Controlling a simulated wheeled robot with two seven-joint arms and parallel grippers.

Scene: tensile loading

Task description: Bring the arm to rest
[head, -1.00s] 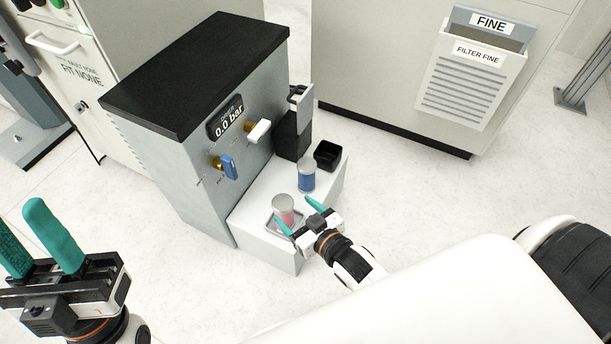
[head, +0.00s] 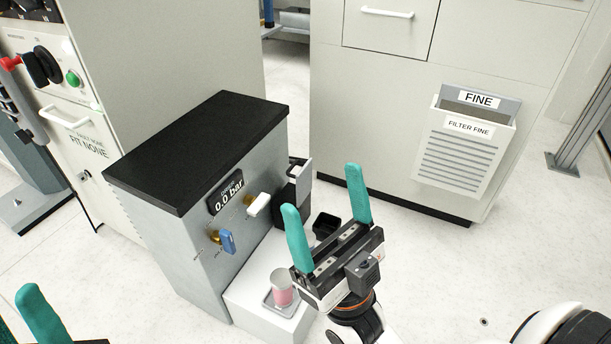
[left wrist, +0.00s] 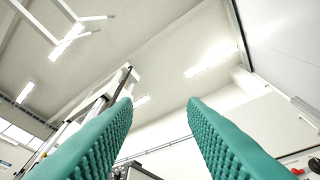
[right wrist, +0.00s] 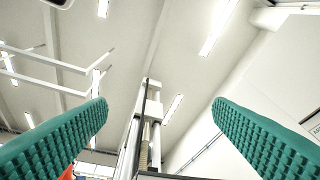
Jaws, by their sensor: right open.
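My right gripper (head: 328,220) is raised in front of the grey machine's low white shelf, its teal fingers pointing up. It is open and empty; the right wrist view shows its fingers (right wrist: 158,125) wide apart with the ceiling between them. My left gripper shows only partly at the lower left of the head view, one teal finger (head: 42,315) pointing up. In the left wrist view its two fingers (left wrist: 160,130) stand apart with nothing between them, facing the ceiling.
The grey machine (head: 160,215) with a black top reads 0.0 bar and has a blue lever (head: 227,241) and a white lever (head: 258,204). A FINE filter bin (head: 462,150) hangs behind right.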

